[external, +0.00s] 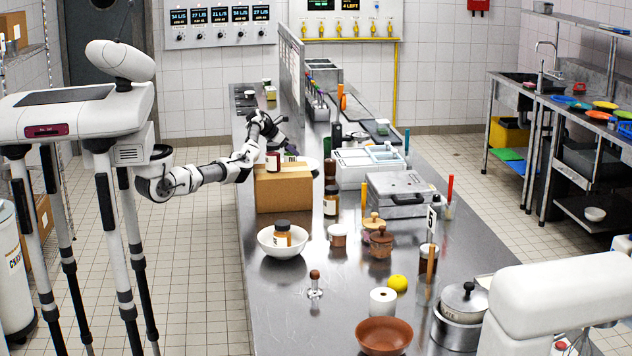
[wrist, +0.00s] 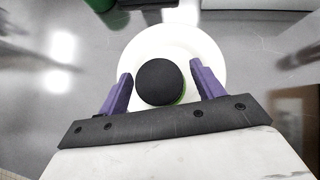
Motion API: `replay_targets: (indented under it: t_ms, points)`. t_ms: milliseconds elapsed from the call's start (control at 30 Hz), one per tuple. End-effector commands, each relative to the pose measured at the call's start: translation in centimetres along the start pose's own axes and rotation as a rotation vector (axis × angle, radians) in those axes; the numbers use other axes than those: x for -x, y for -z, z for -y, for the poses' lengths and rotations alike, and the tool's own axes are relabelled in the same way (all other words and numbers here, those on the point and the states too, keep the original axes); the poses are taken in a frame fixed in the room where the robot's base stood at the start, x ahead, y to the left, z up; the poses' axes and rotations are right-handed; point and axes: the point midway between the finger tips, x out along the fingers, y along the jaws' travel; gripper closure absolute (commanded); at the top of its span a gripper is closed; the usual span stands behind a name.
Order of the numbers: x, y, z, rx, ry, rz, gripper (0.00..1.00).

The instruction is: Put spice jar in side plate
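A spice jar with a round black lid (wrist: 160,82) and a sliver of green at its edge stands on a white side plate (wrist: 210,58) in the wrist view. My gripper (wrist: 161,72) has its purple fingers on either side of the lid, with a narrow gap at each side, so it looks open around the jar. In the external view my gripper (external: 283,145) is over the counter, behind the cardboard box. The plate (external: 311,163) is partly hidden there by the box and the things around it.
The cardboard box (external: 283,190) carries another dark-lidded jar (external: 273,162) close to my gripper. A white bowl (external: 268,240) holds a jar (external: 282,234). A tall dark-capped jar (external: 331,202) and a container tray (external: 368,165) stand to the right.

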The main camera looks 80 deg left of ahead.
Motion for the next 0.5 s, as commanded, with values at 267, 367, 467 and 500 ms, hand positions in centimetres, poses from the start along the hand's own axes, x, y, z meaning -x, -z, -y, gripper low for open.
replay_targets:
  t_ms: [267, 367, 467, 500]
  points:
    - [0.0, 0.0, 0.0, 0.000, 0.000, 0.000, 0.30]
    - [0.4, -0.2, -0.1, 0.000, -0.002, 0.001, 0.30]
    - [1.6, -0.1, -0.1, 0.000, -0.004, 0.002, 0.30]
    - [2.2, -0.1, -0.1, 0.000, -0.004, 0.002, 0.30]
